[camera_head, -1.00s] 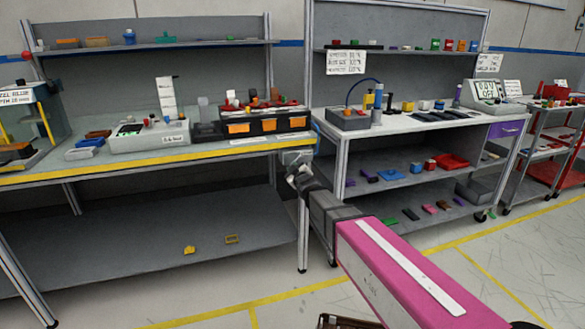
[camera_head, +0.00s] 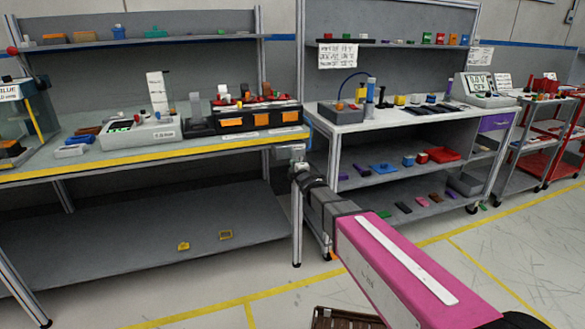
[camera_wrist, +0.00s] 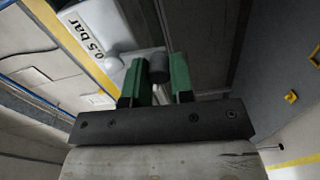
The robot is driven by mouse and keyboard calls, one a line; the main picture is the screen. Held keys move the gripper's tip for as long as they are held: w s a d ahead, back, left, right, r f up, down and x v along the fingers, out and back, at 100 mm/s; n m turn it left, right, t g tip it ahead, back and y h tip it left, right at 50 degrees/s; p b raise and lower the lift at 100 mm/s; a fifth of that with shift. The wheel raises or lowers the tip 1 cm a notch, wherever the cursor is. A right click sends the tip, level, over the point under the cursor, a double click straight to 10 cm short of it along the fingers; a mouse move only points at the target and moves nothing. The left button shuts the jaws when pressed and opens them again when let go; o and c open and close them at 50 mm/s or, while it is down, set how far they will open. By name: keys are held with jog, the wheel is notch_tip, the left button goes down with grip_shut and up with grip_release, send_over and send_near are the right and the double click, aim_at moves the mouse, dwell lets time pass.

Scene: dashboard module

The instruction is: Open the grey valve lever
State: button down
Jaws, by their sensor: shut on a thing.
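In the wrist view, the two green fingers of my gripper (camera_wrist: 158,62) stand on either side of a dark grey knob-like end, which I take to be the grey valve lever (camera_wrist: 158,70). The gripper is shut on it. Behind it is a pale panel (camera_wrist: 108,30) with a "0.5 bar" label and a rounded white part. In the head view, my gripper (camera_head: 297,168) is at a small grey box (camera_head: 289,152) at the front right corner of the left bench. The lever is too small or hidden to make out there.
The left bench (camera_head: 180,153) has a yellow front edge and carries a grey instrument (camera_head: 140,133) and an organiser with orange drawers (camera_head: 258,120). A second bench (camera_head: 430,115) stands close to the right of my gripper.

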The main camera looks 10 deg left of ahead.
jog(key=shift+w+d+n, duration=0.1)
jog(key=shift+d+n, duration=0.1)
jog(key=shift+n, duration=0.2)
dwell(0.3)
jog(key=c, duration=1)
grip_release()
jog(key=v, duration=1)
jog(key=shift+s+d, duration=0.2)
jog(key=shift+s, duration=0.15)
